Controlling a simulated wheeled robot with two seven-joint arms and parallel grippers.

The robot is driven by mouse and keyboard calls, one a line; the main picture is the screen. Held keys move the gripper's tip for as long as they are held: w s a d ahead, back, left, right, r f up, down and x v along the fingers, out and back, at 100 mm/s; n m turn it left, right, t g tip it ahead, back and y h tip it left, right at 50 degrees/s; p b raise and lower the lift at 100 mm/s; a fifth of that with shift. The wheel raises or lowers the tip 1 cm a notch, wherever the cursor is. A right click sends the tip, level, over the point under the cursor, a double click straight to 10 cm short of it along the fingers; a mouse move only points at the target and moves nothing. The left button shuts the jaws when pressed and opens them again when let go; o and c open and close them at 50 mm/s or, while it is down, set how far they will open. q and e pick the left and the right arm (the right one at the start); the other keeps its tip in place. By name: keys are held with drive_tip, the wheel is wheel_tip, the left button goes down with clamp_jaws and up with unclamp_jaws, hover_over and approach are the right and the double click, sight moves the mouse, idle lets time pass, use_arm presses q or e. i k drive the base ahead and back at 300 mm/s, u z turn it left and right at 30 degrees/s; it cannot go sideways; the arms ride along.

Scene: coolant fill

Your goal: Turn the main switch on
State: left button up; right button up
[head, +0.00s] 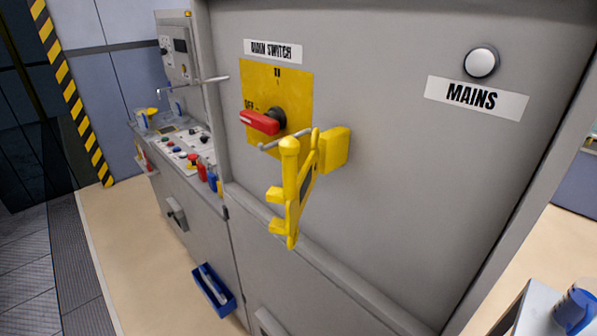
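The main switch has a red handle (259,123) on a black hub (277,119), mounted on a yellow plate (293,88) under a "MAIN SWITCH" label (273,51). The handle points left, toward the "OFF" marking. A yellow bracket (292,187) stands out from the cabinet at the lower right of the handle, attached near a yellow block (335,148). A thin grey rod (283,139) shows at the bracket's top, just below the handle. Neither of my grippers is in view.
A round white "MAINS" lamp (481,63) sits on the grey cabinet (410,190) at the upper right. A control desk (186,150) with several buttons stands at the left. A blue bin (214,289) hangs low. A blue-and-white object (577,308) is cut off at the bottom right.

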sight(270, 123)
drive_tip(key=k, duration=1.3)
drive_tip(key=z, duration=0.2)
drive_tip(key=i, duration=0.85)
